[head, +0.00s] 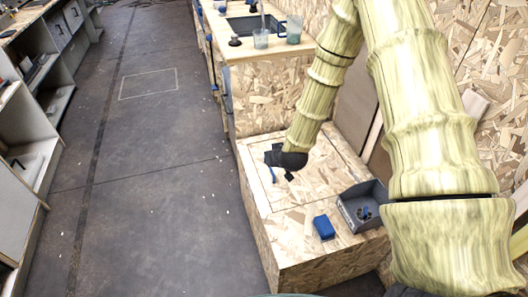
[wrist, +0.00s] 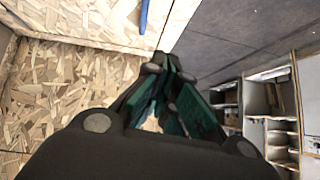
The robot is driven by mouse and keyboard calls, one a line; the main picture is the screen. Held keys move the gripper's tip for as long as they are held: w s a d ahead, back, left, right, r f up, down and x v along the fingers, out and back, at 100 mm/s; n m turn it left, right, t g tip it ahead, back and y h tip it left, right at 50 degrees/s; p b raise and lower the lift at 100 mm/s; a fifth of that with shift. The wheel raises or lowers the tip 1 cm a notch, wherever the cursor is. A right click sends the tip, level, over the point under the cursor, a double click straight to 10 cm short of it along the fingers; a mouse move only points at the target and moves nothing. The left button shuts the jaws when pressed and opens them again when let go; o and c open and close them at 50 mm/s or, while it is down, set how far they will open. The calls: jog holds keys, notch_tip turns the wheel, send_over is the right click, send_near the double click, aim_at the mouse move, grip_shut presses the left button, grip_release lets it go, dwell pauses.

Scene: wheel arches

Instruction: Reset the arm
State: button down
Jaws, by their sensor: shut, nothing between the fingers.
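My gripper (head: 287,176) hangs at the end of my bent arm over the left part of the low chipboard bench (head: 290,222) in the head view. In the wrist view my gripper (wrist: 166,62) shows dark fingers with green pads, shut with nothing between them. A thin blue object (head: 273,174) lies just by the gripper near the bench's left edge. It also shows in the wrist view as a blue bar (wrist: 144,14) beyond the fingertips. Part of the bench is hidden behind the gripper.
A blue block (head: 323,227) and a grey open bin (head: 362,204) with small items stand on the bench's near right. A higher counter (head: 262,47) with a sink and cups stands behind. Shelves (head: 30,130) line the left. The floor (head: 140,190) between is clear.

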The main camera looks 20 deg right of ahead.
jog(key=s+a+f+g+p, duration=0.1)
jog(key=s+a+f+g, duration=0.1)
jog(key=s, duration=0.7)
jog(key=s+a+f+g+p, duration=0.2)
jog(key=s+a+f, duration=0.1)
jog(key=s, duration=0.6)
jog(key=s+a+f+n+g+p, duration=0.1)
jog(key=s+a+f+g+p, duration=0.1)
jog(key=s+f, duration=0.3)
jog(key=shift+s+a, duration=0.2)
jog(key=shift+s, duration=0.6)
jog(key=shift+s+a, duration=0.15)
jog(key=shift+s, duration=0.6)
jog(key=shift+s+a, duration=0.2)
jog(key=shift+s, duration=0.6)
jog(key=s+a+g+p, duration=0.1)
jog(key=s+g, duration=0.2)
jog(key=s, duration=1)
jog(key=shift+s+a+p, duration=0.25)
jog(key=shift+s+p, duration=0.05)
jog(key=shift+p, duration=0.1)
